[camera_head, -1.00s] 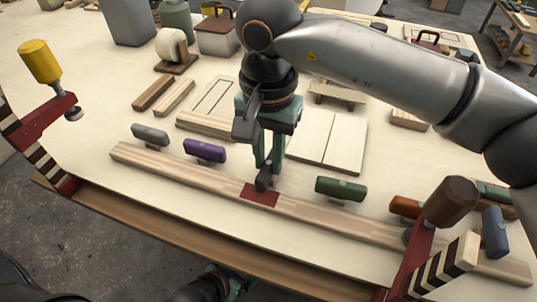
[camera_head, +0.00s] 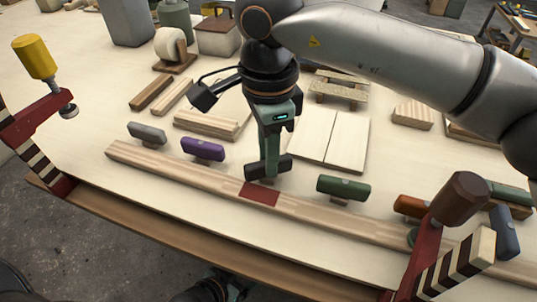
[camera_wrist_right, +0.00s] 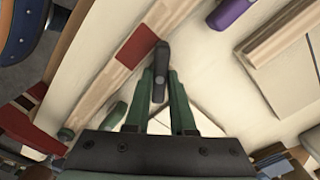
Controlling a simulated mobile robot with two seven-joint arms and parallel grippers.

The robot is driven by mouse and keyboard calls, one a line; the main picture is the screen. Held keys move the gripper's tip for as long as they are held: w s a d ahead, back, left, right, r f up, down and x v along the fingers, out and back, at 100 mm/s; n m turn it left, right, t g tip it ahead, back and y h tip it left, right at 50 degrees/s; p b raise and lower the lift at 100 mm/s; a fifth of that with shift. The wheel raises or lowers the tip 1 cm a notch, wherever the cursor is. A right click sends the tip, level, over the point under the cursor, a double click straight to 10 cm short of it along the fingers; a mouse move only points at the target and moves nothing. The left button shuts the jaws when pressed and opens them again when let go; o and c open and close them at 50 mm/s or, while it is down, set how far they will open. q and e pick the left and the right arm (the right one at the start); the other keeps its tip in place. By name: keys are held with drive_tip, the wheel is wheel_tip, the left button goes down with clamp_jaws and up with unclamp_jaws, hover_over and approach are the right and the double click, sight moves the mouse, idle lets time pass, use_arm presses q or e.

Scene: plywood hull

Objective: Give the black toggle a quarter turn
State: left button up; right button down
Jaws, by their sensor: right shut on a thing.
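The black toggle (camera_head: 281,166) sits on the table just behind the wooden rail, by the red patch (camera_head: 260,194). Its bar lies crosswise in the head view, its right end slightly farther back, so it is not quite parallel to the rail. My right gripper (camera_head: 268,158) points down and is shut on the toggle. In the right wrist view the toggle (camera_wrist_right: 160,70) shows between the fingertips (camera_wrist_right: 160,88). My left gripper (camera_head: 228,290) shows only in part at the bottom edge; its jaws cannot be made out.
The wooden rail (camera_head: 172,168) runs along the front edge. Grey (camera_head: 147,133), purple (camera_head: 203,149) and green (camera_head: 343,188) toggles stand along it. Clamps with yellow (camera_head: 35,57) and brown (camera_head: 459,199) handles stand at the ends. Pale boards (camera_head: 345,140) lie behind.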

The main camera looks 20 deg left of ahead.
drive_tip(key=m+b, duration=0.1)
drive_tip(key=m, duration=0.5)
drive_tip(key=shift+m, duration=0.7)
drive_tip(key=shift+r, duration=0.1)
drive_tip(key=c, duration=0.8)
unclamp_jaws()
drive_tip(key=shift+o, duration=0.2)
wheel_tip(320, 180, up, 12)
drive_tip(key=p, duration=0.2)
drive_tip(key=shift+r, duration=0.2)
